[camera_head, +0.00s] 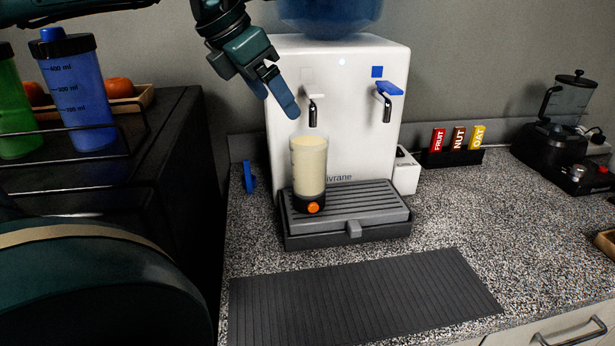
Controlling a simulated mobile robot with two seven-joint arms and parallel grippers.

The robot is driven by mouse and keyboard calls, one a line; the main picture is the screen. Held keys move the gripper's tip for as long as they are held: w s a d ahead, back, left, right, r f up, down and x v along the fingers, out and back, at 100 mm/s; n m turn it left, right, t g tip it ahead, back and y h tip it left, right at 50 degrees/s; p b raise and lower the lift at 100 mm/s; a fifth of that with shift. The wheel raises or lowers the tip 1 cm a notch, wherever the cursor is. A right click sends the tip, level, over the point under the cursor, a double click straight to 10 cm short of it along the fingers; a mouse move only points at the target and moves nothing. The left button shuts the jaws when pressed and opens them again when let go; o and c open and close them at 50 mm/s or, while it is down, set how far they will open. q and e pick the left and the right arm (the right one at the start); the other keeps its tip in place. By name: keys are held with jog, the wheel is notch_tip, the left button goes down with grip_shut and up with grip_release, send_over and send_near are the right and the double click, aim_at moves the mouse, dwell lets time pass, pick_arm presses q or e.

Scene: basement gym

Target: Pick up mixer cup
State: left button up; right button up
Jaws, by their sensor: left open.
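The mixer cup (310,168) is a clear cup with a pale, cream-coloured filling and a dark base with an orange button. It stands upright on the left part of the drip tray (375,213) of a white water dispenser (350,151), below the left tap. My left gripper (283,100) comes in from the upper left and hangs above and slightly left of the cup, apart from it. It is open and holds nothing. My right gripper is not in view.
A dark ribbed mat (365,300) lies bare in front of the dispenser. Blue bottle (75,92) and green bottle (14,105) stand in a rack at left. Bar box (452,158) and a black blender (565,120) stand at right.

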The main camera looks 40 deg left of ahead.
aim_at(305, 149)
pick_arm(q)
jog(key=x, duration=1.3)
jog(key=shift+s+d+f, duration=0.15)
jog(key=shift+s, duration=0.15)
jog(key=shift+c, duration=0.5)
grip_shut()
